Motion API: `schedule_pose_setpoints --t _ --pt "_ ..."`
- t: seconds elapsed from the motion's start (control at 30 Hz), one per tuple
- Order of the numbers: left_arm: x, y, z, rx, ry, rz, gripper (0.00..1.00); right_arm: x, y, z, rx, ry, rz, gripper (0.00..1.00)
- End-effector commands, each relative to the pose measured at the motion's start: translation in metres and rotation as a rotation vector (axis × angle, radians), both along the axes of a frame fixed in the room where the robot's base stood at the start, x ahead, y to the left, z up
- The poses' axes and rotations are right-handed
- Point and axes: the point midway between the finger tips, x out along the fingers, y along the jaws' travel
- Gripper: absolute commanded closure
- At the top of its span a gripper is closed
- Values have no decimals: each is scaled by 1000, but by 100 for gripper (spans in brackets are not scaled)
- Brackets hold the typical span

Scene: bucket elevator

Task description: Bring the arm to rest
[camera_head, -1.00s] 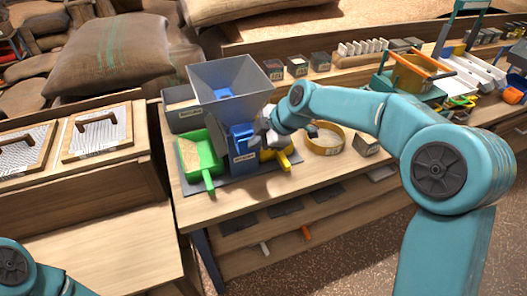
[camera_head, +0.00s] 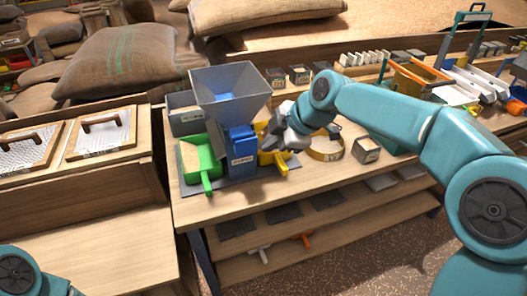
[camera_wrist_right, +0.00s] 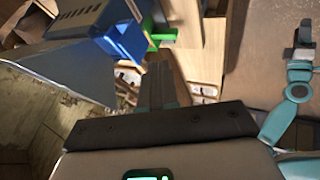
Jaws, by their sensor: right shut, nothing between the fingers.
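My right arm reaches in from the right in the head view. Its gripper (camera_head: 272,137) is shut and empty, over the bench beside the blue elevator housing (camera_head: 241,150) and in front of the yellow scoop (camera_head: 279,161). I cannot tell whether it touches the scoop. In the right wrist view the shut fingers (camera_wrist_right: 163,86) point up the picture, close to the grey hopper's slanted wall (camera_wrist_right: 75,72). My left arm shows only a teal joint at the lower left of the head view. In the wrist view its grey gripper (camera_wrist_right: 303,42) seems to show at the right, too small to read.
The grey hopper (camera_head: 230,92) and green scoop (camera_head: 201,165) stand left of the right gripper. Small dark boxes (camera_head: 299,75) line the back. The bench front (camera_head: 270,188) is clear.

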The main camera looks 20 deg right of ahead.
Motion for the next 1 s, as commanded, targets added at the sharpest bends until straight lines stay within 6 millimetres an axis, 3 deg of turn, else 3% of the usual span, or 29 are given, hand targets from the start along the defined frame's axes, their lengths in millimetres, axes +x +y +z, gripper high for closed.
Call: schedule_pose_setpoints --t 0.13,0.33,0.47,0.53,0.57,0.67,0.77,0.8,0.87,0.9,1.0 --pt "0 0 -3 0 -1 0 52 -11 -10 21 0 -3 -1 100" --pt "0 0 -3 0 0 0 52 -20 -17 33 0 0 -1 100" --pt "0 0 -3 0 0 0 52 -20 -17 29 4 11 -9 100" --pt "0 0 -3 0 -1 0 52 -18 -14 10 18 46 -44 100" --pt "0 0 -3 0 -1 0 52 -17 -12 -3 28 70 -72 100" --pt "0 0 -3 0 -1 0 52 -15 -4 -70 78 188 -213 100" --pt "0 0 -3 0 0 0 52 -28 6 -153 138 334 -410 100" --pt "0 0 -3 0 0 0 52 -38 10 -186 160 393 -492 100" --pt "0 0 -3 0 0 0 52 -58 17 -232 194 477 -618 100" --pt "0 0 -3 0 -1 0 52 -75 21 -262 214 534 -704 100" --pt "0 0 -3 0 -1 0 52 -127 32 -325 263 671 -923 100"
